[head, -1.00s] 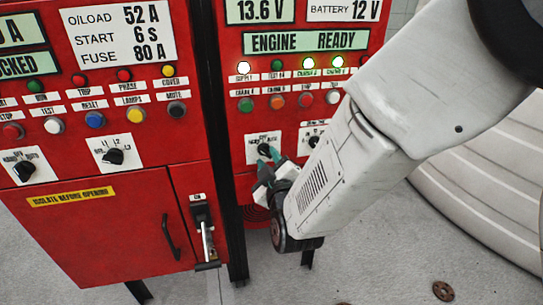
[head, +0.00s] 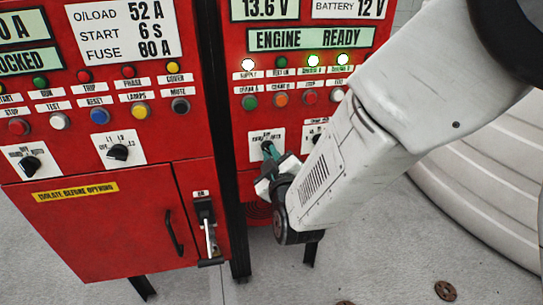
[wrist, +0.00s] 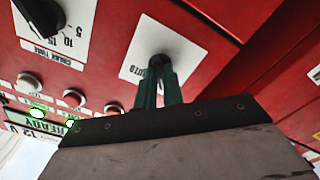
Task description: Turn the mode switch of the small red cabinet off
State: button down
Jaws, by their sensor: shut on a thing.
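The small red cabinet (head: 237,160) stands on the right in the head view, with an "ENGINE READY" display. Its mode switch is a small dark knob on a white plate (head: 257,138), low on the front. My gripper (head: 268,150) is at this plate, its green fingers closed around the knob. In the wrist view the fingers (wrist: 158,82) reach the white plate (wrist: 190,50) and only the dark top of the knob (wrist: 158,60) shows between the tips. The fingers hide most of the knob, so its pointer direction cannot be told. "AUTO" lettering shows beside it.
A larger red cabinet (head: 120,225) stands on the left, with knobs, buttons and a lever handle (head: 208,235). Push buttons (head: 281,99) and lit lamps (head: 313,60) sit above the mode switch. A crank-time knob (wrist: 40,15) is close by in the wrist view.

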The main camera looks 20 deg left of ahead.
jog(key=m, duration=0.7)
jog(key=shift+m, duration=0.4)
dwell(0.5)
jog(key=c, duration=1.5)
grip_release()
jog(key=shift+v, duration=3.95)
jog(key=shift+f+m, duration=0.1)
jog(key=shift+m, duration=0.2)
